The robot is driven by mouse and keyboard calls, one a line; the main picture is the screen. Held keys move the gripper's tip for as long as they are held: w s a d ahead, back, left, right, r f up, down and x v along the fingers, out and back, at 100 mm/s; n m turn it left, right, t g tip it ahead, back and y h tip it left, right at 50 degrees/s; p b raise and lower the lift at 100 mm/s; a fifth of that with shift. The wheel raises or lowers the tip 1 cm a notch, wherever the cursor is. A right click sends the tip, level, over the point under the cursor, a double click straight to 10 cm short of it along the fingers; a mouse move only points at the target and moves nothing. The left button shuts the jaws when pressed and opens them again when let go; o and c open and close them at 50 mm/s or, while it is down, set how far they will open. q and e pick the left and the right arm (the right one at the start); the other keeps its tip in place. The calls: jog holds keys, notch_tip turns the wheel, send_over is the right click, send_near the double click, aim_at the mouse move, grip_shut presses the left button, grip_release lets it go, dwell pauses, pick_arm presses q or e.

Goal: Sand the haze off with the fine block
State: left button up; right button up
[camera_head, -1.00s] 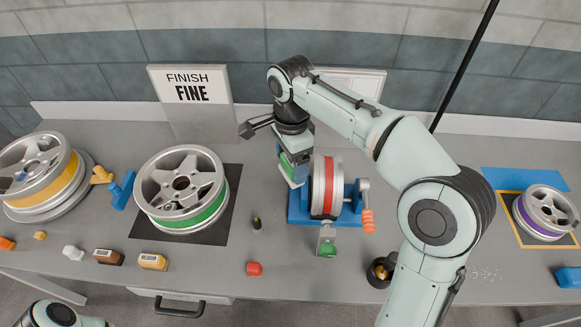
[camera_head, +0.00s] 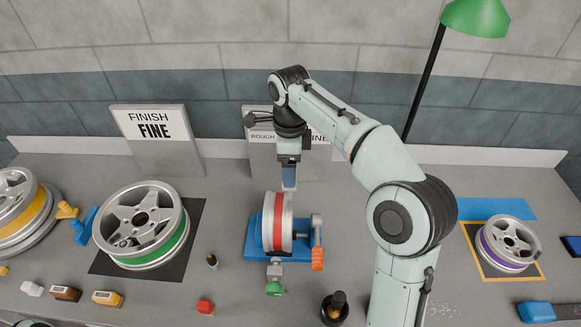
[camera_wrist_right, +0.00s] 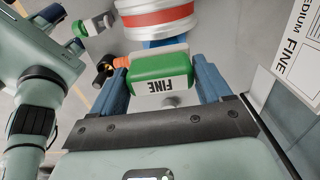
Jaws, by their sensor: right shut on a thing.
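A wheel with a red band (camera_head: 279,222) stands upright in a blue stand (camera_head: 258,251) with an orange-handled crank. My right gripper (camera_head: 289,180) is above and behind this wheel, pointing down. In the right wrist view its blue fingers (camera_wrist_right: 163,88) are shut on the fine block (camera_wrist_right: 160,66), which is green and white with the word FINE. The red-banded wheel (camera_wrist_right: 157,16) shows just beyond the block; I cannot tell whether they touch. In the head view the block is hardly visible. My left gripper is out of view.
A green-banded wheel (camera_head: 143,222) lies on a black mat at left, and a purple-banded wheel (camera_head: 509,242) lies at right. A brown block (camera_head: 65,293) and a yellow block (camera_head: 108,298) sit at front left. A FINISH FINE sign (camera_head: 154,139) stands behind.

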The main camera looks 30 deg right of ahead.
jog(key=shift+f, duration=0.5)
jog(key=shift+a+f, duration=0.1)
jog(key=shift+f, duration=0.85)
notch_tip(320, 180, down, 4)
jog(key=shift+r+b, duration=0.25)
jog(key=shift+b, duration=0.65)
jog(key=shift+s+f, duration=0.25)
jog(key=shift+f, duration=0.4)
jog(key=shift+w+f+b, duration=0.3)
jog(key=shift+f+b, duration=0.15)
jog(key=shift+f, duration=0.2)
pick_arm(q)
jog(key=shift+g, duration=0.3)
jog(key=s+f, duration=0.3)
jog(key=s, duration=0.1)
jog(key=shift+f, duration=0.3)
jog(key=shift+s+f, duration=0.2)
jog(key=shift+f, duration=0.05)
pick_arm(e)
jog(key=shift+f, duration=0.5)
jog(key=shift+s, duration=0.1)
